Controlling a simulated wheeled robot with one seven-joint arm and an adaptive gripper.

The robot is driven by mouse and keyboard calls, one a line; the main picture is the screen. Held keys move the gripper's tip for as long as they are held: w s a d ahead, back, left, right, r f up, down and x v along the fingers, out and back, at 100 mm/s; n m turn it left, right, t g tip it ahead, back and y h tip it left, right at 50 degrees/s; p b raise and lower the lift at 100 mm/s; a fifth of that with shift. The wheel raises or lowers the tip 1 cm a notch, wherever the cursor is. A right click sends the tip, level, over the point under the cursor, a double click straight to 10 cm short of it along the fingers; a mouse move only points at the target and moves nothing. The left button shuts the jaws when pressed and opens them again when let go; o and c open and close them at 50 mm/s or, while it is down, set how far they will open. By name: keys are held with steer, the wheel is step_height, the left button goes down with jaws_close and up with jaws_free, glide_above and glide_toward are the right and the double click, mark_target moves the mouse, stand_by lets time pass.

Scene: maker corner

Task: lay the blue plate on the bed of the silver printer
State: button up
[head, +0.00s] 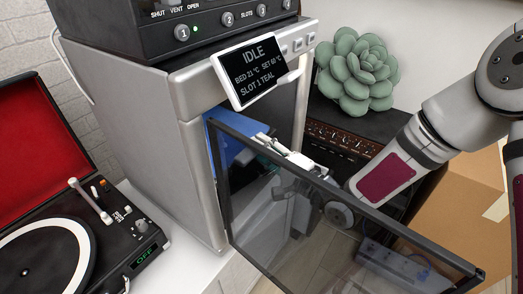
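The silver printer (158,115) stands in the middle left with its dark see-through door (300,225) swung open. The blue plate (226,145) is inside the chamber opening, partly hidden by the door frame and the printer's front post. My gripper (264,141) reaches in from the right, behind the door's top edge, with its fingers at the plate's right edge. They look closed on it, though the fingertips are small and partly covered. The printer's bed is hidden, so I cannot tell whether the plate touches it. The printer's screen (251,70) reads IDLE, bed 21 °C.
A turntable (62,250) with a red-lined lid stands at the left. A dark box with slot buttons (160,25) sits on the printer. A succulent (355,72) stands on black gear (345,138) behind. A cardboard box (455,205) is at the right. The open door juts toward the lower right.

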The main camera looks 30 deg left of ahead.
steer(key=p+v, duration=0.3)
steer(key=v, duration=0.9)
steer(key=shift+r, duration=0.15)
